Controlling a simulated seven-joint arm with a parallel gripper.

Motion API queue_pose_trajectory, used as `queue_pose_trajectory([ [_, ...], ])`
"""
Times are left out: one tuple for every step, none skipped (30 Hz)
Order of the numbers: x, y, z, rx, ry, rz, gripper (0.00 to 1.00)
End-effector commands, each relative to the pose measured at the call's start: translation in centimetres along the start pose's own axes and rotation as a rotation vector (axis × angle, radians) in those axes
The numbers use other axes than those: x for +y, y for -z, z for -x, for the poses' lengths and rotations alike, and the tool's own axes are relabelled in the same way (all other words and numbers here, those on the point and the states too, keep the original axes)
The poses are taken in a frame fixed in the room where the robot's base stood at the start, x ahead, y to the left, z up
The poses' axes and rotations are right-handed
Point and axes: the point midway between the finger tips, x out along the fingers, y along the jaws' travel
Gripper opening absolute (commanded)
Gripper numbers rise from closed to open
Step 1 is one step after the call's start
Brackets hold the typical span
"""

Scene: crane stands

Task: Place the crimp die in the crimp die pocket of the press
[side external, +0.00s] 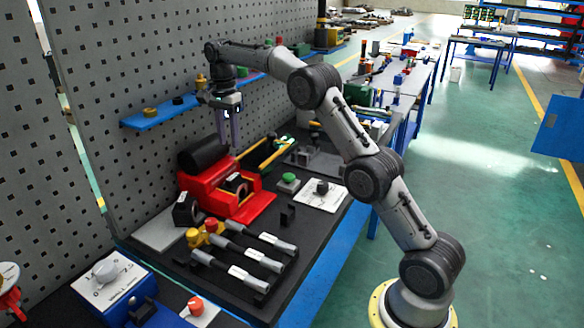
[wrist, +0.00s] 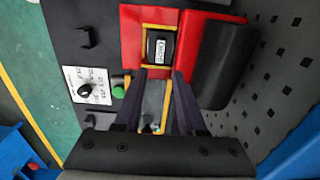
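The red press (side external: 222,190) stands on the dark bench mat, with a black roller-shaped part at its back. In the wrist view the press (wrist: 130,38) has a yellow-edged pocket (wrist: 143,34). A black block with a white label (wrist: 161,48) sits within that yellow edge; it also shows on the press in the side view (side external: 237,184). A second labelled black block (side external: 185,209) stands left of the press. I cannot read which is the crimp die.
Yellow-handled tools (side external: 267,152) lie right of the press. A green button (side external: 288,181) and a white dial plate (side external: 320,194) are nearby. Several grey-and-black rods (side external: 245,250) lie in front. A pegboard (side external: 130,60) with a blue shelf (side external: 160,114) rises behind.

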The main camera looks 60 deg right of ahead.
Motion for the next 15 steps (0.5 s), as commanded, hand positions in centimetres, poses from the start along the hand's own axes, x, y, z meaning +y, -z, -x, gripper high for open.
queue_pose_trajectory([
  [0.2,-0.2,0.5,0.002,0.006,0.013,0.4],
  [0.5,-0.5,0.9,0.003,0.01,0.026,0.4],
  [0.8,-0.8,1.5,0.005,0.019,0.051,0.4],
  [1.2,-1.2,2.1,0.008,0.028,0.075,0.4],
  [1.8,-1.6,2.8,0.011,0.036,0.104,0.4],
  [2.6,-2.3,3.8,0.016,0.05,0.15,0.4],
  [3.3,-2.9,4.6,0.021,0.061,0.188,0.4],
  [4.1,-3.4,5.4,0.026,0.074,0.229,0.4],
  [5.3,-4.2,6.4,0.034,0.089,0.287,0.4],
  [6.2,-4.8,7.0,0.04,0.102,0.33,0.4],
  [7.2,-5.4,7.7,0.046,0.113,0.372,0.4],
  [8.5,-6.1,8.4,0.056,0.128,0.429,0.4],
  [9.6,-6.6,8.9,0.063,0.141,0.471,0.4],
  [10.6,-7.2,9.3,0.071,0.152,0.514,0.4],
  [12.1,-7.8,9.8,0.082,0.167,0.569,0.4],
])
